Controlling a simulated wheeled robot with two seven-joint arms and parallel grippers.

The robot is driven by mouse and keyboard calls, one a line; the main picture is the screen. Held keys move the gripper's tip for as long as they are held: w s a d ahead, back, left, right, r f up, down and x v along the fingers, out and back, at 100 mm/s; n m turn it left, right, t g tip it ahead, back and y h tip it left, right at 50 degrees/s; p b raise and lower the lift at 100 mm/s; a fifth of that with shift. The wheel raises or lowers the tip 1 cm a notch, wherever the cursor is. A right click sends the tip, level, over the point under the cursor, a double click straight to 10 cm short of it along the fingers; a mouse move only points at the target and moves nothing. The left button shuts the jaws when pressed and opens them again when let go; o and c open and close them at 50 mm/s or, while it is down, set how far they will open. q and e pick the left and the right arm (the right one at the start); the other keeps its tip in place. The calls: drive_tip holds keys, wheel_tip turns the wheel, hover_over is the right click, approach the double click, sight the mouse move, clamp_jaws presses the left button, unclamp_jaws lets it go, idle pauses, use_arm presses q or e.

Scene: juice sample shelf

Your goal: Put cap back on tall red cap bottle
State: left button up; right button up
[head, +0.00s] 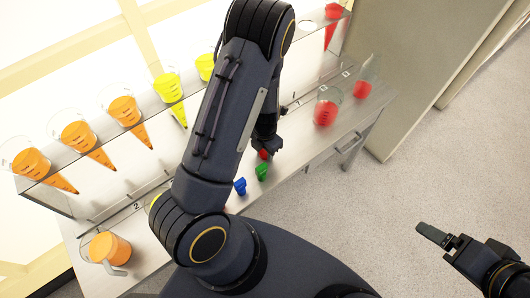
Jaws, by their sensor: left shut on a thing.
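My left gripper (264,144) points down over the lower table, shut on a small red cap (263,154). The cap is partly covered by the fingers. A green cap (262,171) and a blue cap (240,185) are on the table just below it in the picture. I cannot make out a tall bottle; my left arm hides the middle of the table. Two clear vessels with red contents, a nearer one (327,107) and a farther one (365,82), stand right of the gripper. My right gripper (436,238) is over the floor at lower right, away from the table; its opening is unclear.
A raised shelf (88,172) holds several cones of orange, yellow and red juice. A clear jug of orange juice (110,249) stands at the table's left end. A beige cabinet (415,70) is beyond the table's right end. Floor (400,190) at right is clear.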

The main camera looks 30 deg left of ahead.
idle(0.3)
use_arm(q)
drive_tip(key=shift+w+r, duration=0.1)
drive_tip(key=shift+r, duration=0.5)
drive_tip(key=d+r+p, duration=0.1)
drive_tip(key=d+r, duration=1)
drive_tip(key=d, duration=0.3)
drive_tip(key=shift+w+r, duration=0.35)
drive_tip(key=shift+r, duration=0.05)
drive_tip(key=w+a+m, duration=0.1)
drive_tip(key=a+m, duration=0.3)
drive_tip(key=m, duration=1.2)
drive_tip(key=w+a+m, duration=0.2)
drive_tip(key=a+m, duration=0.3)
drive_tip(key=m, duration=1.2)
drive_tip(key=shift+w+a+r, duration=0.15)
drive_tip(key=shift+w+r, duration=0.05)
drive_tip(key=shift+r, duration=0.2)
